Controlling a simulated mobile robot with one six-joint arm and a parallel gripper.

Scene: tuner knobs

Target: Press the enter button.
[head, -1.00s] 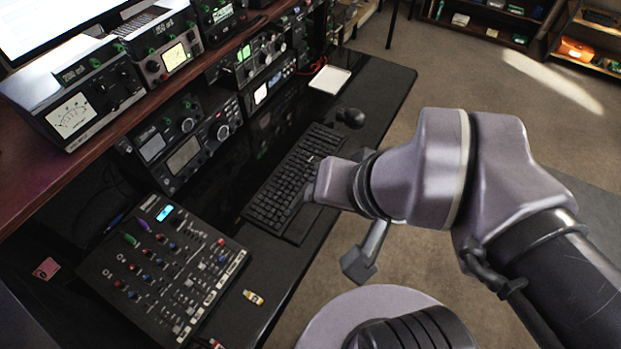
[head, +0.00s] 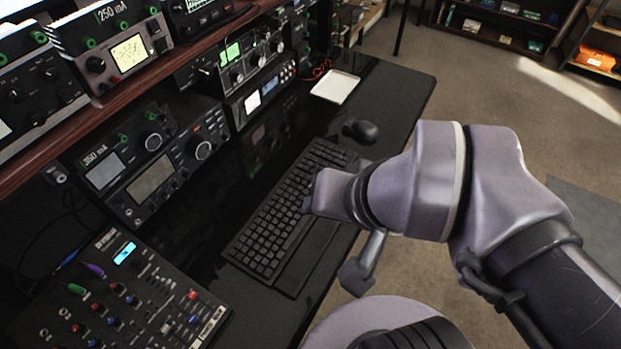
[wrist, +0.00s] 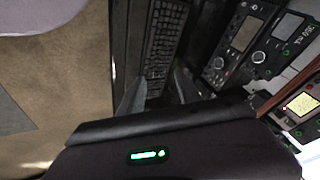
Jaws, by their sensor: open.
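A black keyboard (head: 272,222) lies on the dark desk. In the head view its right side is partly hidden by my arm's end. It also shows in the wrist view (wrist: 165,42), its near end between and beyond my fingers. The enter button cannot be told apart from the other keys in either view. My gripper (wrist: 158,92) is open and empty, its two grey fingers apart and pointing toward the keyboard. In the head view my wrist hides most of the gripper. Whether a fingertip touches a key cannot be told.
A black mouse (head: 361,130) and a white tray (head: 335,87) are on the desk beyond the keyboard. A mixer panel with knobs (head: 130,300) is at lower left. Radio units (head: 150,180) stand left of the keyboard beneath a wooden shelf. Open carpet (head: 480,110) lies right.

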